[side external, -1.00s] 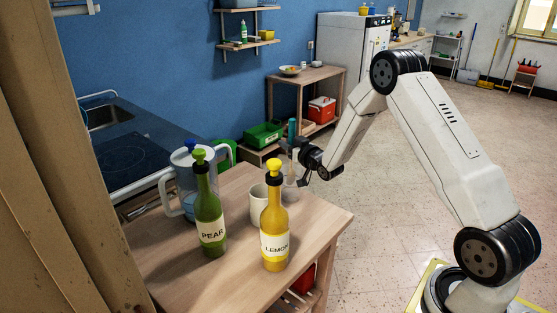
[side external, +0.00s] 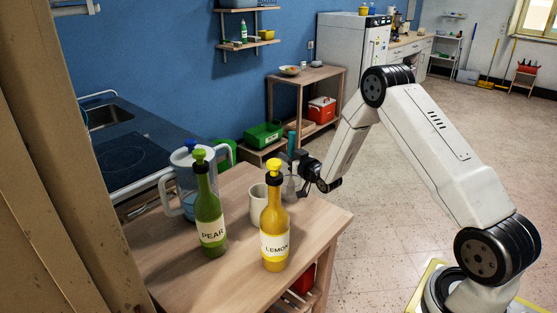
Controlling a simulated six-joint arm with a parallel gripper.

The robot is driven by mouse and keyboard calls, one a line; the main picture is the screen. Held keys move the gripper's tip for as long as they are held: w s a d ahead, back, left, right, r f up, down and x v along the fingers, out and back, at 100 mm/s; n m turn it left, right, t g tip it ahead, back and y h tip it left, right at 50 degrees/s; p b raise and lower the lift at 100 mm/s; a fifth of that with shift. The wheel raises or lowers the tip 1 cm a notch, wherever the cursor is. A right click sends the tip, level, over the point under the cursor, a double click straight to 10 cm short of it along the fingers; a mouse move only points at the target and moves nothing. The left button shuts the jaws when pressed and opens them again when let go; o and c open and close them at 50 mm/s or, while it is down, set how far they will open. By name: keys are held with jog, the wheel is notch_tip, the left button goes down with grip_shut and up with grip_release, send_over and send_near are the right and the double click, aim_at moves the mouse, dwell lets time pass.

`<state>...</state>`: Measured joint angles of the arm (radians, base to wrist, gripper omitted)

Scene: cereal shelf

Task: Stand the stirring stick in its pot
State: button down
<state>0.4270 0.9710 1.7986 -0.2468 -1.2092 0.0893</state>
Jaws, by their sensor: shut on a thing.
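The stirring stick shows as an upright teal rod (side external: 292,141) at the far right corner of the wooden table. My gripper (side external: 296,170) is shut on it, below its teal top. A small greyish, see-through pot (side external: 289,189) stands on the table directly under my gripper. The gripper and the lemon bottle partly hide it. The stick's lower end is hidden or too small to make out, so I cannot tell whether it is inside the pot.
A white mug (side external: 258,204) stands close left of the pot. A yellow lemon bottle (side external: 274,228) stands in front, with a green pear bottle (side external: 209,219) and a clear jug (side external: 183,187) farther left. The wooden table (side external: 318,224) is bare at its right.

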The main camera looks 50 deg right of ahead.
jog(key=shift+f, duration=0.1)
jog(key=shift+c, duration=2.3)
grip_release()
jog(key=s+a, duration=0.2)
jog(key=s, duration=0.9)
jog(key=shift+s+a, duration=0.15)
jog(key=shift+s, duration=0.25)
jog(key=shift+w+a, duration=0.1)
